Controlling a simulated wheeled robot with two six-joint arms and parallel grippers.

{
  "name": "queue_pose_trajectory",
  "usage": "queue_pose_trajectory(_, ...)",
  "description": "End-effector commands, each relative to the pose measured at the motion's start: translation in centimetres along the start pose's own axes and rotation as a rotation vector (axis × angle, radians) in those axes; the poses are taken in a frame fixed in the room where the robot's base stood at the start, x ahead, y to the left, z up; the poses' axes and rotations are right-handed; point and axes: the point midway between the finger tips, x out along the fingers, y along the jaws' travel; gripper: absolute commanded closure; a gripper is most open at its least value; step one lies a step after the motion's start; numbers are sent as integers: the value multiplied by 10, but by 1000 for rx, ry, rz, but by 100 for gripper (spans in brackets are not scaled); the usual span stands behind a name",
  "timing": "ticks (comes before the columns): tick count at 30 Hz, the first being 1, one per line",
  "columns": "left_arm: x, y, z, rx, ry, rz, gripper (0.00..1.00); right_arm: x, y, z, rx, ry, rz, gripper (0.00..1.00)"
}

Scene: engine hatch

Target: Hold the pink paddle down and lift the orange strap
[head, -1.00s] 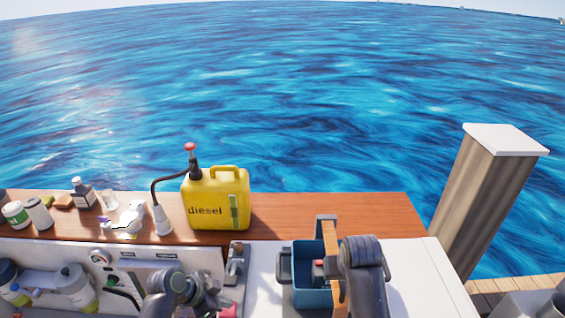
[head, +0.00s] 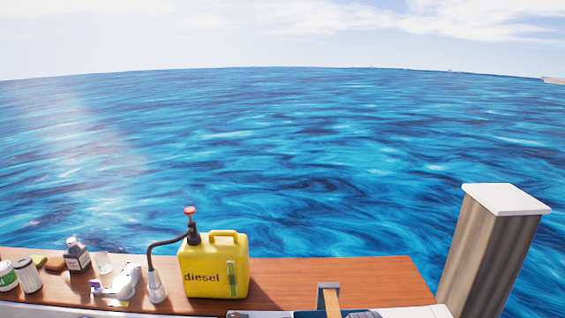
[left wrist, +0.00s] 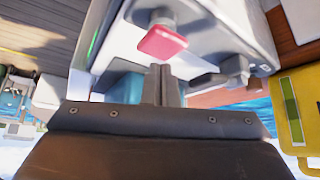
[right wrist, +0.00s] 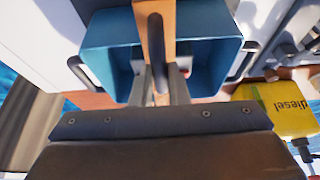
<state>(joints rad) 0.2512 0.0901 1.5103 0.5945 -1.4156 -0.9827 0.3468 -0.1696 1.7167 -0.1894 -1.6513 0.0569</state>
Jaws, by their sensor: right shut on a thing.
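The pink paddle (left wrist: 163,42) sits on the white panel in the left wrist view, just beyond my left gripper (left wrist: 163,72). The left fingers are together with nothing visible between them, and I cannot tell whether they touch the paddle. The orange strap (right wrist: 151,22) runs over the blue bin (right wrist: 97,55) in the right wrist view. My right gripper (right wrist: 160,80) is shut on the strap, with a dark bar along it.
A yellow diesel can (head: 213,268) with a hose and pump stands on the wooden shelf (head: 380,275). Several bottles and small items line the shelf at left. A post (head: 490,245) stands at right, with open water behind.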

Motion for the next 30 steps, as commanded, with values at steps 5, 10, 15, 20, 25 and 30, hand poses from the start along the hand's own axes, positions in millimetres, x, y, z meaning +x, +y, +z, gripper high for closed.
queue_pose_trajectory(5, 4, 0, 2, -1, 0, 0, 100, 0, 0, 0, 0, 1, 0, 100)
queue_pose_trajectory(10, 8, 0, 6, -1, 0, 1, 100, 0, 0, 0, 0, 1, 0, 100)
queue_pose_trajectory(15, 12, 0, 8, 0, 0, 1, 100, 0, 0, 0, 0, 1, 0, 100)
queue_pose_trajectory(20, 16, 0, 11, -1, 0, 1, 100, 0, 0, 0, 0, 1, 0, 100)
queue_pose_trajectory(25, 21, 0, 14, -2, -1, 2, 100, 0, 0, 0, 0, 1, 0, 100)
queue_pose_trajectory(30, 22, 0, 15, -1, -1, 1, 100, 0, 0, 0, 0, 1, 0, 100)
